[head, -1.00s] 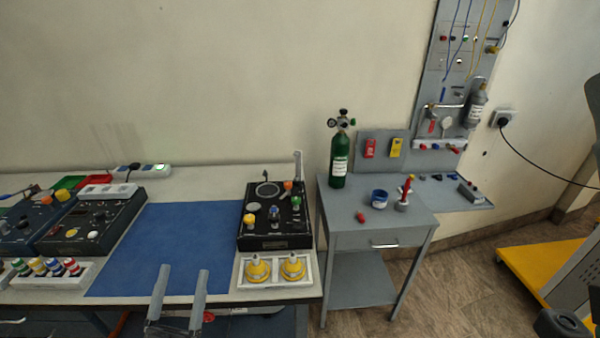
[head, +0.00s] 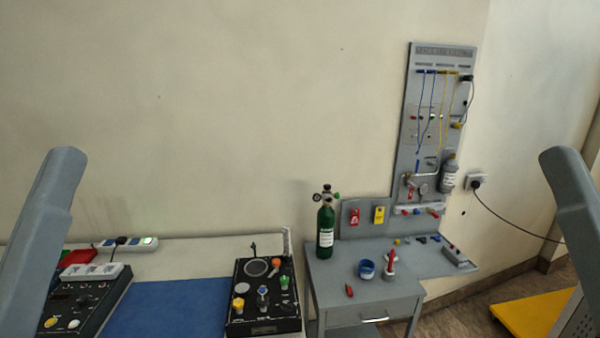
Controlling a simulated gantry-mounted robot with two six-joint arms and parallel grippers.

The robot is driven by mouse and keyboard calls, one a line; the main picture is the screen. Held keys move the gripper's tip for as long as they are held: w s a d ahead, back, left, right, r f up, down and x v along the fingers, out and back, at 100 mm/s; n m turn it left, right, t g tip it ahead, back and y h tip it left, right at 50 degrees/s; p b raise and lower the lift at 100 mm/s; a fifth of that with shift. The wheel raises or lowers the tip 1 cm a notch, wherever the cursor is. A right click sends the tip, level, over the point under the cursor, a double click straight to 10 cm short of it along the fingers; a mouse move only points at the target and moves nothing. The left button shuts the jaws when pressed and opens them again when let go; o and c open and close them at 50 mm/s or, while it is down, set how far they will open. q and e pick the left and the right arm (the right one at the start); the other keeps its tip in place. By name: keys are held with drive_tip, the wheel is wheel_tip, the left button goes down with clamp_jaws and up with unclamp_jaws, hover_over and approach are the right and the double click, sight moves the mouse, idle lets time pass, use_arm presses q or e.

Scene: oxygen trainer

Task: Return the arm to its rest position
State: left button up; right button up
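Neither gripper shows in the head view, so I cannot see their fingers. A grey arm link of mine stands at the left edge and another at the right edge, both raised and clear of the bench. The green oxygen cylinder (head: 326,228) stands upright on the grey side table (head: 335,286), with its regulator on top. The wall panel (head: 423,110) with blue and yellow hoses stands behind to the right.
The black control box (head: 264,298), blue mat (head: 165,308) and a second console (head: 88,296) are on the bench. A yellow platform (head: 530,311) lies at right.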

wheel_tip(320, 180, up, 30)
drive_tip(key=p, duration=2.7)
